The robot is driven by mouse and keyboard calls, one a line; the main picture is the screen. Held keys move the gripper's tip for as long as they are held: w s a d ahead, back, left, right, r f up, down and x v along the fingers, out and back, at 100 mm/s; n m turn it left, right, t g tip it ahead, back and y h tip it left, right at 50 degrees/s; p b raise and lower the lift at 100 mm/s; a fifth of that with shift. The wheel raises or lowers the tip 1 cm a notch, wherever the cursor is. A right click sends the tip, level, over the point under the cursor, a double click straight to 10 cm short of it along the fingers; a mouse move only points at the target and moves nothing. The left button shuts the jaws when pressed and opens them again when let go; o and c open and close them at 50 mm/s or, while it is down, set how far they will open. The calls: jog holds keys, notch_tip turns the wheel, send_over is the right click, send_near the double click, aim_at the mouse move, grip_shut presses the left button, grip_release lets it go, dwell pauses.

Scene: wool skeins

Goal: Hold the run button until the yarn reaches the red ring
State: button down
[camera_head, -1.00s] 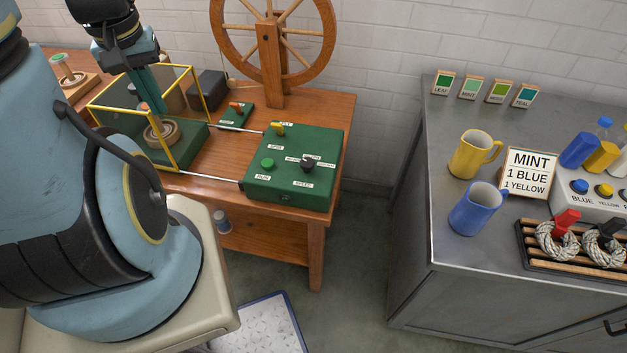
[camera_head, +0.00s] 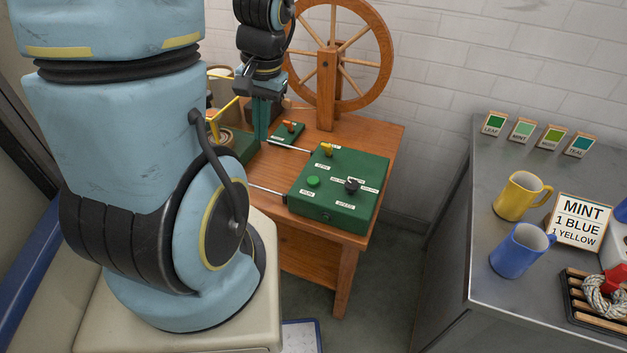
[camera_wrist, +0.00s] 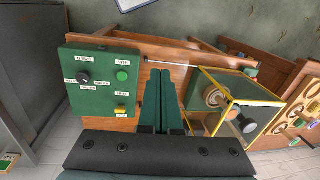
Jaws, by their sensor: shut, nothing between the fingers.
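The green control box (camera_head: 340,190) stands on the wooden table, with a round green run button (camera_head: 313,181) on its top left. The button also shows in the wrist view (camera_wrist: 123,76). My gripper (camera_head: 261,136) is shut and empty, pointing down between the control box and the yellow-framed guard; in the wrist view its fingertips (camera_wrist: 160,72) are right of the button, apart from it. The spool (camera_wrist: 213,96) sits inside the yellow-edged guard (camera_wrist: 240,98). In the head view my arm partly hides the spool and guard. I cannot make out the red ring.
A yellow-orange lever (camera_head: 327,149) and a black knob (camera_head: 352,185) rise from the control box. A small green switch box (camera_head: 288,132) and a spinning wheel (camera_head: 326,85) stand behind. The grey counter (camera_head: 475,230) with mugs is at right.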

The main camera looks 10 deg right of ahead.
jog(key=w+d+f+m+t+y, duration=0.25)
jog(key=d+f+m+y, duration=0.2)
jog(key=f+m, duration=0.3)
jog(key=m+t+b, duration=0.1)
jog(key=m+t, duration=0.3)
jog(key=m, duration=0.2)
send_over(317, 181)
notch_tip(317, 181, down, 2)
jog(key=shift+f, duration=0.2)
notch_tip(317, 181, down, 8)
jog(key=b, duration=0.6)
jog(key=shift+r, duration=0.15)
jog(key=shift+f+b, duration=0.4)
jog(key=shift+f, duration=0.1)
dwell(0.5)
jog(key=shift+f+b, duration=0.35)
jog(key=shift+b, duration=0.25)
